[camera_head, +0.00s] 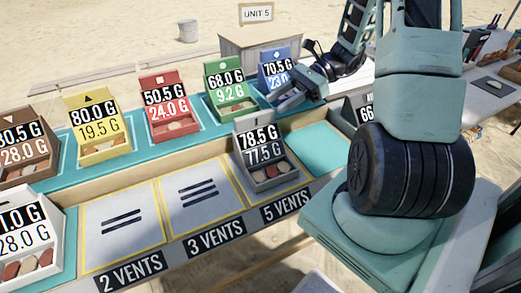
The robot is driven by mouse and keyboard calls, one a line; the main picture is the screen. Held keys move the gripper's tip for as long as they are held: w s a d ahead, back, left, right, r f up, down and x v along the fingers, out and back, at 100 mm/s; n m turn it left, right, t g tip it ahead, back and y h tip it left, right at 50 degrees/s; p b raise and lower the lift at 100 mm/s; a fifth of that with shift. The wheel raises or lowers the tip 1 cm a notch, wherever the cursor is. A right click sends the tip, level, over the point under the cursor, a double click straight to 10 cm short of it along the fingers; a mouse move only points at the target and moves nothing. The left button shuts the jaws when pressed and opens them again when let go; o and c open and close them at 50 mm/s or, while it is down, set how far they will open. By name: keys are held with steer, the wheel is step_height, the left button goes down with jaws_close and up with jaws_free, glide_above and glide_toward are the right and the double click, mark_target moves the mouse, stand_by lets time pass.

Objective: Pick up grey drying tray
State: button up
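The grey drying tray (267,182) stands in the front row of the table, on the spot above the "5 VENTS" label. Its raised back plate reads 78.5 G over 77.5 G, and several small pale and reddish pieces lie in it. My gripper (286,102) is in the back row area beside the blue tray (277,72), behind and to the right of the grey tray and apart from it. The gripper is seen small and from the side, so its finger opening cannot be made out.
Green (231,88), red (169,105), yellow (98,126) and brown (27,153) trays line the back row. A white tray (60,252) stands at front left. The pads above "2 VENTS" (121,221) and "3 VENTS" (199,194) are empty. A teal area right of the grey tray is bare.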

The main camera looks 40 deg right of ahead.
mark_target(258, 114)
steer(key=shift+w+x, duration=0.2)
steer(key=shift+x, duration=3.75)
steer(key=shift+d, duration=0.1)
jaws_close()
